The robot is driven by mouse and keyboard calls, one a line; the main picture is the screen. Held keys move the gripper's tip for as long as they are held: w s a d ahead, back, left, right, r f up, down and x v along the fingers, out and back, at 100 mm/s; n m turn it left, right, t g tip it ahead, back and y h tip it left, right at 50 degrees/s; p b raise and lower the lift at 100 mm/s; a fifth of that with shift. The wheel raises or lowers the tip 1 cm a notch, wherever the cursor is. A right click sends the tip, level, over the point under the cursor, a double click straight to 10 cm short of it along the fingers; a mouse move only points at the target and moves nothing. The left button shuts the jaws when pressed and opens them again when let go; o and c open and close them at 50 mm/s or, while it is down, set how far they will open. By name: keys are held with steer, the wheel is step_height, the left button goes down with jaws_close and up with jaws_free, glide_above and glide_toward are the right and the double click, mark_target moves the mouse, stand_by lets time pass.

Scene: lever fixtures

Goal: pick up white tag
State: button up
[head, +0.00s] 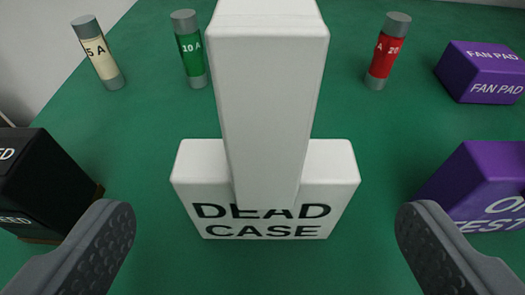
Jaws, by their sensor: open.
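A white tag (265,190) marked "DEAD CASE" stands on the green surface in the middle of the head view. A tall white upright block (267,100) rises from it toward the camera and hides part of its lettering. My gripper (265,245) is open, with one dark grey finger at the lower left and the other at the lower right. The tag lies between and just beyond the fingers in the picture, with visible gaps on both sides. Nothing is held.
A black block (40,180) is close to the left finger. A purple block (480,190) is close to the right finger. A purple "FAN PAD" block (480,72), a cream fuse (97,50), a green fuse (190,48) and a red fuse (387,50) stand farther back. Green surface between them is clear.

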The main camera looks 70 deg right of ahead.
mark_target(264, 210)
steer(key=b+x, duration=0.1)
steer(key=x, duration=0.3)
steer(key=shift+w+d+f+b, duration=0.1)
steer(key=shift+d+f+b, duration=0.1)
steer(key=shift+f+b, duration=0.2)
steer(key=shift+a, duration=0.1)
steer(key=c, duration=1.1)
steer(key=shift+o, duration=0.2)
steer(key=shift+f, duration=0.1)
